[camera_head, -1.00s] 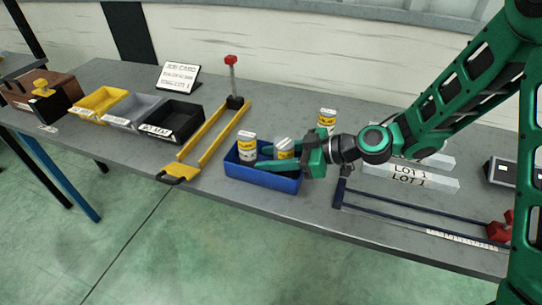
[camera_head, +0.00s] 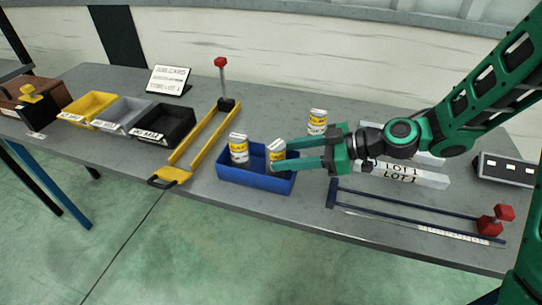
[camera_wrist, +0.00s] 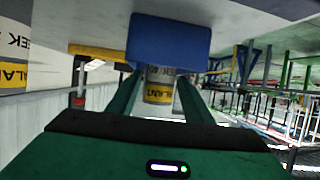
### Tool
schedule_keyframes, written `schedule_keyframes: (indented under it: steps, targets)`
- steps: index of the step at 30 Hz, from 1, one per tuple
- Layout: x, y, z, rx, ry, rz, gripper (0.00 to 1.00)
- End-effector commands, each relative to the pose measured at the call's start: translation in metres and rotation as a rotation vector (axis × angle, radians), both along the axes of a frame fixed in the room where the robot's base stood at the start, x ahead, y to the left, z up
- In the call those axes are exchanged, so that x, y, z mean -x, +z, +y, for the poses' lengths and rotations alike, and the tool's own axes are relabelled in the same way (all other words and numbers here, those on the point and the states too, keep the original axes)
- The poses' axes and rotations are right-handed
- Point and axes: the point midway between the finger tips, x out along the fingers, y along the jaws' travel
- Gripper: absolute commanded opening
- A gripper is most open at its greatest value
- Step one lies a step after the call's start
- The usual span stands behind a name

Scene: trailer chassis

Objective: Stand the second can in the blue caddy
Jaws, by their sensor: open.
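The blue caddy (camera_head: 257,183) stands near the table's front edge. A white and yellow can (camera_head: 239,150) stands upright in its left part. A second such can (camera_head: 277,155) is in the caddy's right part, its top leaning slightly right in the picture; I cannot tell whether it stands flat, and its base is hidden. My gripper (camera_head: 287,156) is open, coming from the right, its fingertips still beside this can. In the wrist view, the can (camera_wrist: 159,88) shows between the spread fingers, with the caddy (camera_wrist: 168,40) above it.
A third can (camera_head: 317,122) stands on the table behind my gripper. A yellow frame (camera_head: 195,145) lies left of the caddy, a dark blue frame with a red knob (camera_head: 490,226) at the right. White LOT 1 blocks (camera_head: 415,177) lie below my arm. Bins stand far left.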

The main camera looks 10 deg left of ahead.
Motion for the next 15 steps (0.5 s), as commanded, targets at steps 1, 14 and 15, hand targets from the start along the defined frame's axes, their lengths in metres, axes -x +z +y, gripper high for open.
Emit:
schedule_keyframes:
  steps: [1,14,15]
  targets:
    - [-0.001,0.004,-0.01,0.0,-0.004,-0.001,0.46]
    - [0.0,0.019,-0.045,0.0,0.0,0.0,0.46]
    - [0.0,0.019,-0.045,0.0,0.0,0.0,0.46]
